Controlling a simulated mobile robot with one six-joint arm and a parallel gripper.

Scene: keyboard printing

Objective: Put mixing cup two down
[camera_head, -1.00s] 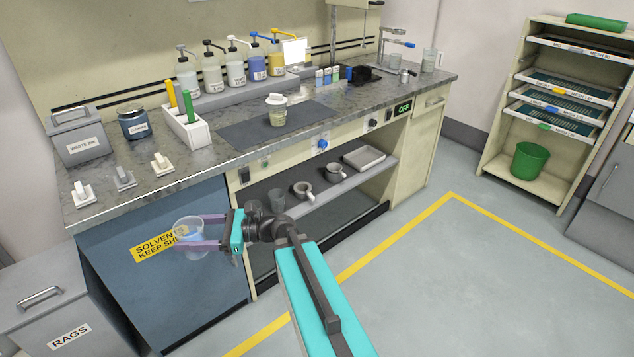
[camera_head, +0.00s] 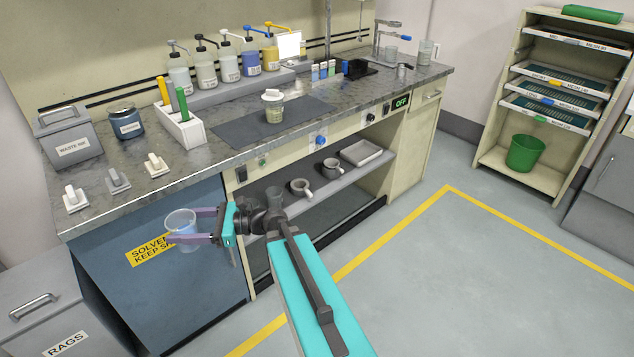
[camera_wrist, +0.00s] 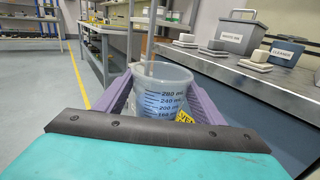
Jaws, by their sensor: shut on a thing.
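A clear, graduated mixing cup (camera_head: 181,228) is between the purple fingers of my gripper (camera_head: 192,227), which is shut on it. The cup is upright, in the air in front of the blue cabinet and below the level of the bench top. In the wrist view the cup (camera_wrist: 162,92) shows its millilitre marks between the fingers, and no contents can be made out. Another cup (camera_head: 273,105), with a white piece on top, stands on the dark mat (camera_head: 235,130) on the bench.
The lower shelf (camera_head: 335,187) holds two mugs and a tray. A rags bin (camera_head: 40,300) stands at left.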

